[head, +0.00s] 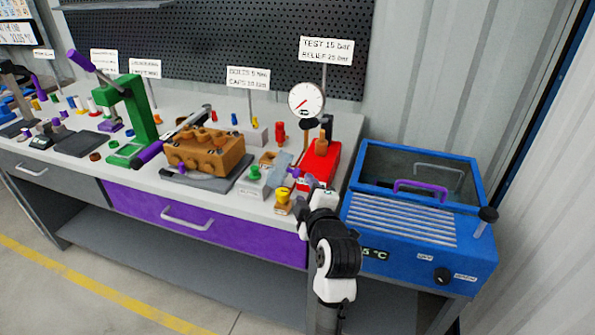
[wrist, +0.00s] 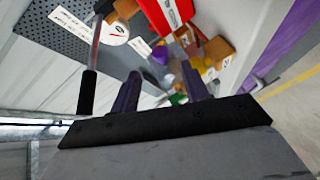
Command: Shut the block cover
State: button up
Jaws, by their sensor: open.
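A brown pump block (head: 208,152) with several round knobs on top sits on a dark grey mat (head: 196,182) in the middle of the bench. I cannot tell which part of it is the cover, or whether a cover there is open. My gripper (head: 294,172) is to the right of the block, over the bench's right end, close to the red unit. In the wrist view my gripper (wrist: 163,72) shows two purple fingers, apart, with nothing held between them. The block cannot be made out clearly in the wrist view.
A red unit (head: 321,160) with a pressure gauge (head: 306,100) stands beside my gripper. A yellow-knobbed part (head: 283,198) and a green-knobbed part (head: 254,175) stand near the front edge. A green press (head: 138,118) is left of the block. A blue bath (head: 410,235) stands right.

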aim_at(298, 176)
jog(key=p+x, duration=0.2)
jog(key=x, duration=0.7)
jog(key=shift+a, duration=0.1)
grip_shut()
